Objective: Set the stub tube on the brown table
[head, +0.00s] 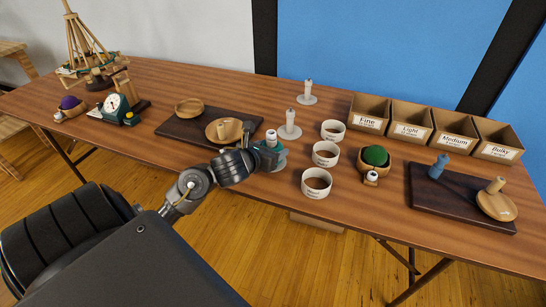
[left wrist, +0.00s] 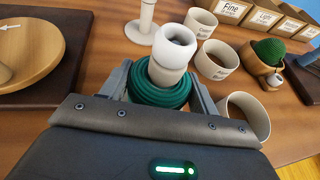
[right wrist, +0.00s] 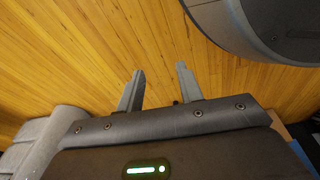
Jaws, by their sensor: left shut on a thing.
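A short pale tube with a rounded white top (head: 271,136) and dark green yarn around its lower part seems to be the stub tube. The left wrist view shows its white top (left wrist: 175,45) and the green coil (left wrist: 160,92) between the fingers. My left gripper (head: 272,154) is shut on it, with the tube about upright over the middle of the brown table (head: 225,88). I cannot tell whether its base touches the table; its lower part is partly hidden. My right gripper (right wrist: 158,85) is open and empty above the wooden floor.
Pale round cups (head: 317,183) stand just right of my left gripper, and pale posts (head: 290,125) behind it. A dark board with wooden dishes (head: 220,131) lies left. Labelled bins (head: 410,121) stand back right. A bowl with a green ball (head: 375,157) is right of the cups.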

